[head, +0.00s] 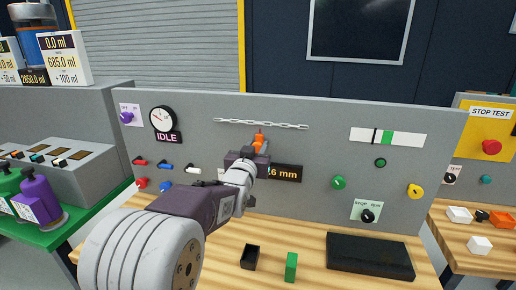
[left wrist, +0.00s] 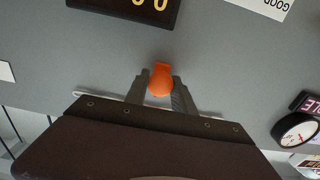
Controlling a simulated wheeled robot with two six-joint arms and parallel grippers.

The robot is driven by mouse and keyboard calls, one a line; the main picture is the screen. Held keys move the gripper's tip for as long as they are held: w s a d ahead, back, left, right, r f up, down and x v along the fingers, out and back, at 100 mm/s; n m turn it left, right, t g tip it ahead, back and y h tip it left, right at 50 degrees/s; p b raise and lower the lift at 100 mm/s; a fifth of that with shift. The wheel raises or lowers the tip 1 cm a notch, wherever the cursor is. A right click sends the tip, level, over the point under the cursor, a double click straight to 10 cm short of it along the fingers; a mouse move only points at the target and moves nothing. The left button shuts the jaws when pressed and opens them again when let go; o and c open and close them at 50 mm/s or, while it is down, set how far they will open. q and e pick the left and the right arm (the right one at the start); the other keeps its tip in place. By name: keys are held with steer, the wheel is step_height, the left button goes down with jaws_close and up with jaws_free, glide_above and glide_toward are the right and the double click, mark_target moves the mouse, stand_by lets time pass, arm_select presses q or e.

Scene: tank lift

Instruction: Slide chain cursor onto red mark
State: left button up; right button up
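A pale chain (head: 240,122) runs level along the upper part of the grey panel. The orange cursor (head: 259,141) sits just below its middle, with a thin reddish tip pointing up at the chain. In the left wrist view, the orange cursor (left wrist: 160,79) is between the fingers of my left gripper (left wrist: 161,90), which appear to touch it on both sides. My left gripper (head: 258,147) reaches up to it from below in the head view. I cannot make out a separate red mark on the chain. My right gripper is not in view.
A dark readout (head: 288,173) ending in "6 mm" is partly hidden behind my arm. A white strip (head: 361,134) with a green band and black line is at right. A dial (head: 162,118) and IDLE sign are at left. A black box (head: 250,257) and green block (head: 291,267) stand on the bench.

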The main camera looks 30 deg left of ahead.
arm_select(q)
steer(key=o, duration=0.4)
steer(key=shift+c, duration=0.2)
steer(key=v, duration=0.9)
